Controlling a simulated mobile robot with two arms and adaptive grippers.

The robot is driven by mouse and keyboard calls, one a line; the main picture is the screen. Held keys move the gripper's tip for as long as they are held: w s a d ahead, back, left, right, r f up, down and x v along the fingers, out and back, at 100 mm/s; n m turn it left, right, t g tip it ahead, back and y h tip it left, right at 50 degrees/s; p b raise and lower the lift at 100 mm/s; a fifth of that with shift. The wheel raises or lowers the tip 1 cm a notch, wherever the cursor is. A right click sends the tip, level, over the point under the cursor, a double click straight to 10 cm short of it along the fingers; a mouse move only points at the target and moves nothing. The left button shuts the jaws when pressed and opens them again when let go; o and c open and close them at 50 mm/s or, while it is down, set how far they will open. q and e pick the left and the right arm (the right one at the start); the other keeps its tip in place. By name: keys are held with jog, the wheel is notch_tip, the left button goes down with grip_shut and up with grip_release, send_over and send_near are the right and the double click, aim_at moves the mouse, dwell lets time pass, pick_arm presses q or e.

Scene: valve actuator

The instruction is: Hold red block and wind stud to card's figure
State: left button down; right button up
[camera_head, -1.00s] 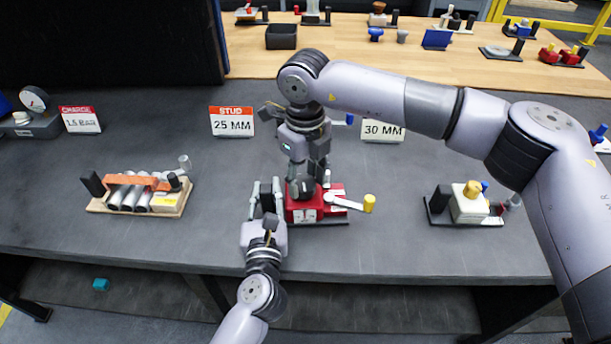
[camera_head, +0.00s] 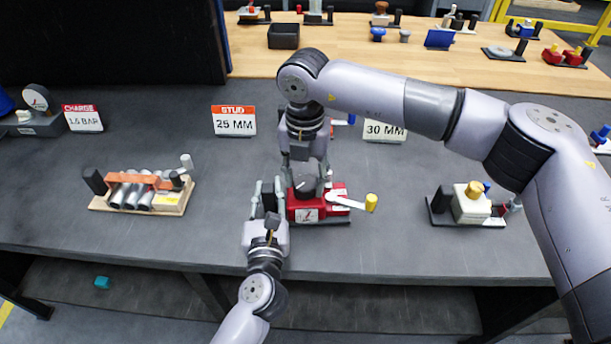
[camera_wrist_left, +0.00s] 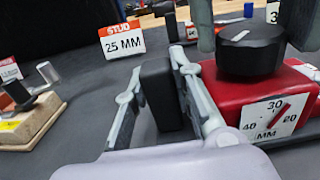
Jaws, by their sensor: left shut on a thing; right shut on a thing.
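The red block (camera_head: 331,203) stands on a dark base at the bench's front middle, with a white lever ending in a yellow knob on its right. In the left wrist view its dial (camera_wrist_left: 271,117) reads 20, 30, 40 MM; the red needle points between 30 and 20. My left gripper (camera_head: 266,196) is shut on the upright black post (camera_wrist_left: 162,95) beside the block. My right gripper (camera_head: 306,183) comes from above and is shut on the black knob (camera_wrist_left: 250,50) on the block's top, mostly hidden in the head view. The STUD card (camera_head: 234,121) reads 25 MM.
A 30 MM card (camera_head: 384,131) stands behind my right arm. A CHARGE card (camera_head: 83,118) and gauge are at the left. A wooden tray with metal cylinders (camera_head: 143,195) lies left, a cream block fixture (camera_head: 469,205) right.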

aim_at(304, 184)
jog(key=m, duration=0.3)
jog(key=shift+w+a+r+m, duration=0.1)
jog(key=shift+w+r+m, duration=0.1)
jog(key=shift+r+m, duration=0.1)
jog(key=shift+m, duration=1.8)
jog(key=o, duration=1.1)
jog(key=shift+s+f, duration=0.15)
jog(key=shift+o, duration=0.2)
notch_tip(304, 184, up, 12)
jog(key=shift+s, duration=0.15)
